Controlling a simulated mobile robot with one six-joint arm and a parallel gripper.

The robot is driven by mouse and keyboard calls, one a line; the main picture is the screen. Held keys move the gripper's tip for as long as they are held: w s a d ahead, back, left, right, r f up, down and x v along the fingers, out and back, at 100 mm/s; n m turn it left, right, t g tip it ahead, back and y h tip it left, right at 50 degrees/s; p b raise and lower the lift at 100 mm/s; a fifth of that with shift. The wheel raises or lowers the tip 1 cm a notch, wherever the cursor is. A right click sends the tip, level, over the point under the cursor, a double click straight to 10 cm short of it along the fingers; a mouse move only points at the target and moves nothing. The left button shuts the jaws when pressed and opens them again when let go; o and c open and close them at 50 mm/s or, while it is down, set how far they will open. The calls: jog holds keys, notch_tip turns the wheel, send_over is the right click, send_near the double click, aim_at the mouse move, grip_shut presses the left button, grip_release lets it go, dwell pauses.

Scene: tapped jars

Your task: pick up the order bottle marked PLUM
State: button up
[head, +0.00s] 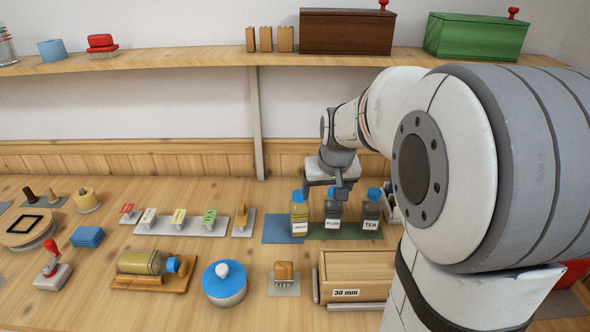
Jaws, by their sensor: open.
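The PLUM bottle (333,224) is dark with a white label and stands upright on a dark green mat (345,236), in the middle of a row of three. My gripper (333,193) is open and points down at the PLUM bottle's top, which it partly hides. I cannot tell whether the fingers touch the bottle. To its left stands a yellowish bottle (299,215) with a blue cap; its small label seems to read LEMON. To its right stands the dark TEA bottle (371,211) with a blue cap.
A blue mat (278,229) lies left of the row. In front are a wooden box marked 30 mm (355,275), a brush (284,273) and a blue-lidded jar (224,282). A bottle lies on a wooden cradle (150,283). A shelf (200,62) runs behind; my arm hides the right side.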

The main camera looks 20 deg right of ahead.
send_over(337, 203)
jog(key=shift+s+a+f+m, duration=0.1)
jog(key=shift+f+m, duration=0.05)
jog(key=shift+f, duration=0.35)
jog(key=shift+s+a+f+m, duration=0.1)
jog(key=shift+f+m, duration=0.05)
jog(key=shift+f, duration=0.35)
jog(key=shift+w+d+f, duration=0.15)
jog(key=shift+w+f, duration=0.1)
jog(key=shift+f, duration=0.05)
jog(key=shift+t, duration=0.3)
jog(key=x, duration=0.7)
jog(key=shift+d, duration=0.15)
jog(key=shift+s, duration=0.1)
jog(key=c, duration=1.7)
